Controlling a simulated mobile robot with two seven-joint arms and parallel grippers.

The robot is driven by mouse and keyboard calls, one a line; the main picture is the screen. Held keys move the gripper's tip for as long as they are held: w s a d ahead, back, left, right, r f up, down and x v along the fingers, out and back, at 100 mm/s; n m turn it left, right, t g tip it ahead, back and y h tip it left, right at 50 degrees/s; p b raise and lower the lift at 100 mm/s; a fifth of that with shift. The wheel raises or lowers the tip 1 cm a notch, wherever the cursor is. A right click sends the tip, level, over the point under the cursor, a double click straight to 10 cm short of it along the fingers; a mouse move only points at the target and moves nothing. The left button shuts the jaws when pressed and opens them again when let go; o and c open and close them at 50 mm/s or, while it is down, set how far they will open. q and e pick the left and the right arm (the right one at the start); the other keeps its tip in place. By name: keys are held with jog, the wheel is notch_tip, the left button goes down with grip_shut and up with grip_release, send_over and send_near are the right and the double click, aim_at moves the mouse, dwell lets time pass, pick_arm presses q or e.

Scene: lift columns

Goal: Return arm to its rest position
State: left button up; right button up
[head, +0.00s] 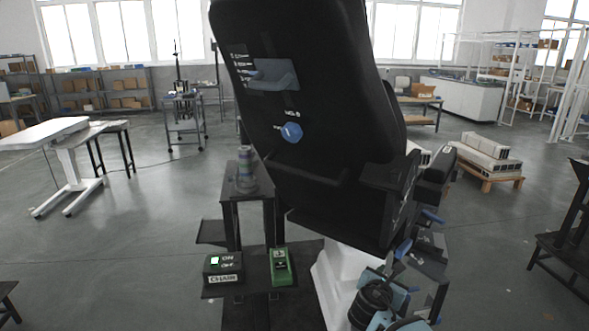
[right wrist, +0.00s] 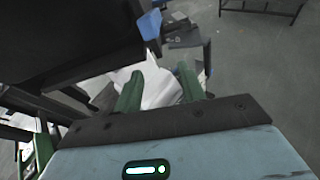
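My right gripper (right wrist: 158,78) shows in the right wrist view with its two green fingers spread apart. I see nothing held between them; a white surface shows beyond the gap. In the head view my right arm (head: 374,300) is folded low at the bottom right, beside the large black chair (head: 300,90). Its fingers cannot be made out clearly there. The dark chair also fills the upper left of the right wrist view (right wrist: 60,35), close to the gripper, with a blue part (right wrist: 149,24) at its edge. My left arm and gripper are not in view.
A black stand (head: 237,215) left of the chair carries a box labelled CHAIR (head: 223,266) and a green switch box (head: 282,267). A white table (head: 45,133) stands at the left. A pallet with blocks (head: 486,160) lies at the right. Open floor shows on both sides.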

jog(key=s+a+f+m+g+y, duration=0.1)
jog(key=s+a+f+m+y, duration=0.25)
jog(key=s+f, duration=0.4)
jog(key=s+a+f+m+g+y, duration=0.1)
jog(key=s+a+f+m+y, duration=0.2)
jog(key=s+f, duration=0.5)
jog(key=s+a+f+m+y, duration=0.1)
jog(key=s+a+f+m, duration=0.25)
jog(key=s+f, duration=0.4)
jog(key=s+r+m+y, duration=0.2)
jog(key=s+m, duration=1.3)
jog(key=s, duration=1)
jog(key=shift+d+r+g+y, duration=0.25)
jog(key=shift+r+g+y, duration=0.05)
jog(key=shift+y, duration=0.35)
jog(key=shift+w+d, duration=0.1)
jog(key=shift+d, duration=0.05)
